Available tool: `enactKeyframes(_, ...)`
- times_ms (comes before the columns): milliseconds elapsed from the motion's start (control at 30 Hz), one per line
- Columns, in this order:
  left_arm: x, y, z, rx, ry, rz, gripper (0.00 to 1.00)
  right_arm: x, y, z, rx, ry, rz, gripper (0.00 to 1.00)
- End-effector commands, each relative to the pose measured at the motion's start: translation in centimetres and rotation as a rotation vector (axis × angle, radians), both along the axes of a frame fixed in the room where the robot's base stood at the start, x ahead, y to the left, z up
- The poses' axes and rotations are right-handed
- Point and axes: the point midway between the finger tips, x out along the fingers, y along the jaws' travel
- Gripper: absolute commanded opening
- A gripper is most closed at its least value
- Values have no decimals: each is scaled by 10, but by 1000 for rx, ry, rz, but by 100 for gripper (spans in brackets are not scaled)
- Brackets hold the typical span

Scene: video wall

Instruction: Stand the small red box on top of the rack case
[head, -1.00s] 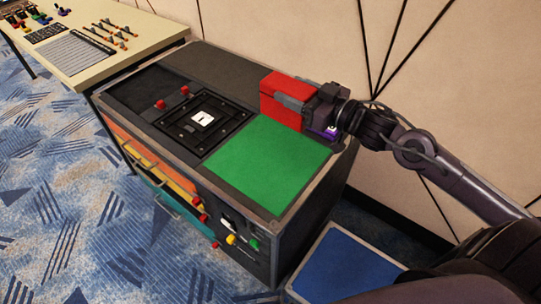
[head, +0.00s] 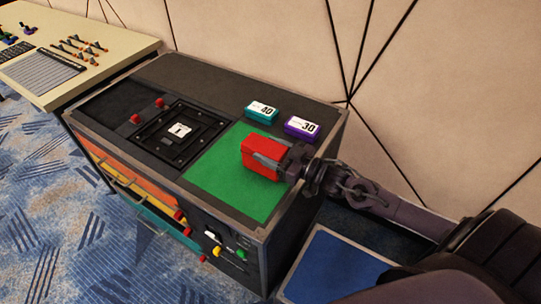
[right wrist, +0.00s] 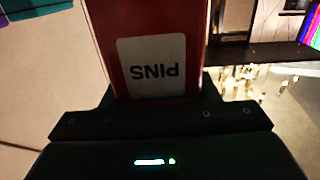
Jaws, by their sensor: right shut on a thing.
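The small red box (head: 260,152) is over the green area (head: 227,184) on top of the rack case (head: 166,150). My right gripper (head: 275,163) is shut on it, coming in from the right. I cannot tell whether the box's underside touches the green surface. In the right wrist view the red box (right wrist: 150,20) fills the space between the fingers, and its white label reads "PINS" upside down. My left gripper is not in view.
A teal box marked 40 (head: 262,112) and a purple box marked 30 (head: 301,127) lie behind the green area. A black framed panel (head: 181,132) and red knobs are to the left. A blue-topped surface (head: 335,265) stands lower right. A desk (head: 75,60) is at upper left.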

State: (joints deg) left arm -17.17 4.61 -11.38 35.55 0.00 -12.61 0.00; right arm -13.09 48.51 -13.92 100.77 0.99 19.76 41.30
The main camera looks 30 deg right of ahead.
Motion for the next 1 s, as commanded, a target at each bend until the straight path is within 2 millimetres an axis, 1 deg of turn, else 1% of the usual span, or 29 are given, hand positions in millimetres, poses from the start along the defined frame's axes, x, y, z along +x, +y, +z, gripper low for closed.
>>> enactKeyframes(33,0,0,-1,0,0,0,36,1,0,-6,2,-5,-1,21)
enactKeyframes(133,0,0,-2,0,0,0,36,1,0,-16,2,-5,0,21)
enactKeyframes(533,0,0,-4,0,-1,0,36,1,0,-22,1,-5,0,21)
enactKeyframes(567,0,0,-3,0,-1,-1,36,0,0,-23,0,-1,0,57)
enactKeyframes(700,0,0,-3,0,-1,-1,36,0,0,-22,0,-1,0,75)
enactKeyframes(1000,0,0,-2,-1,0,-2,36,0,0,-21,0,-1,0,76)
